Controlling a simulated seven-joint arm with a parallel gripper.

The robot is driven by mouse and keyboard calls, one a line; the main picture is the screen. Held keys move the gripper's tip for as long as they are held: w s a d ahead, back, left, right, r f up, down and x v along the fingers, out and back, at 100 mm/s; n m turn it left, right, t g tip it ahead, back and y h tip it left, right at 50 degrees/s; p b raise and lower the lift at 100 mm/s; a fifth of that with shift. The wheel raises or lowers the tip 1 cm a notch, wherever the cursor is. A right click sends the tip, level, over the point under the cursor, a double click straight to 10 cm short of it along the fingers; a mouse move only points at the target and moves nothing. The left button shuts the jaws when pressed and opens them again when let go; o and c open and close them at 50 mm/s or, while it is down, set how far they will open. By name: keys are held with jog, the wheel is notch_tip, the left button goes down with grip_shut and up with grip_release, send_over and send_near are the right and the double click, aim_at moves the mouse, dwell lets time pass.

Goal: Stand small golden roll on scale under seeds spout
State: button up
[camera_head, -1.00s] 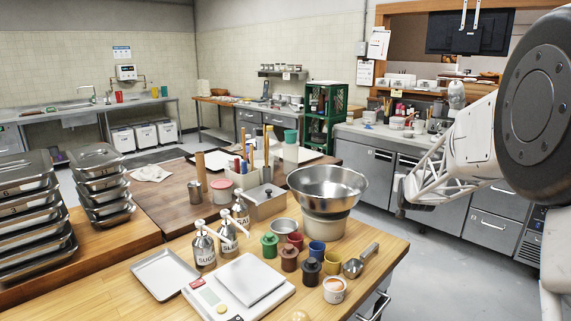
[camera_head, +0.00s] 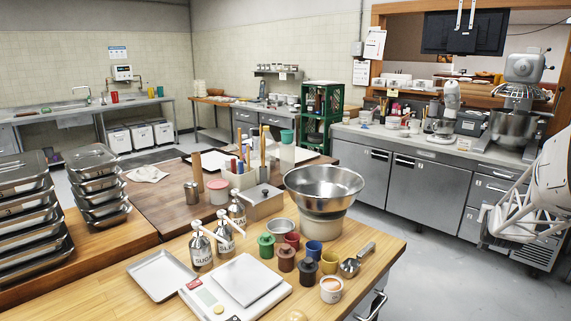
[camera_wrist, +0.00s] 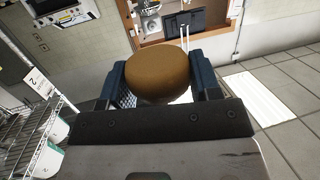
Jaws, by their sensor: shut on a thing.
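In the wrist view my gripper (camera_wrist: 162,82) is shut on a rounded golden-brown roll (camera_wrist: 163,72), held between its two dark blue fingers. In the head view the roll does not show; part of my arm is at the right edge, away from the table. The white scale (camera_head: 208,297) stands at the table's front, its square plate (camera_head: 248,280) bare. Three metal pump dispensers stand behind it: a left one labelled like sugar (camera_head: 201,252), a middle one (camera_head: 223,240) and a rear one (camera_head: 238,212). I cannot read for certain which is seeds.
An empty metal tray (camera_head: 161,275) lies left of the scale. Several coloured cups, a scoop (camera_head: 357,262) and a large steel bowl (camera_head: 323,185) crowd the right side. Stacked metal pans (camera_head: 95,185) stand at left. Open floor lies between table and back counter.

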jog(key=s+d+f+m+g+h, duration=0.1)
jog(key=s+d+f, duration=0.1)
jog(key=s+d, duration=0.5)
jog(key=shift+s+d+h, duration=0.15)
jog(key=shift+d+h, duration=0.15)
jog(key=shift+d, duration=0.2)
jog(key=shift+a, duration=0.1)
dwell(1.9)
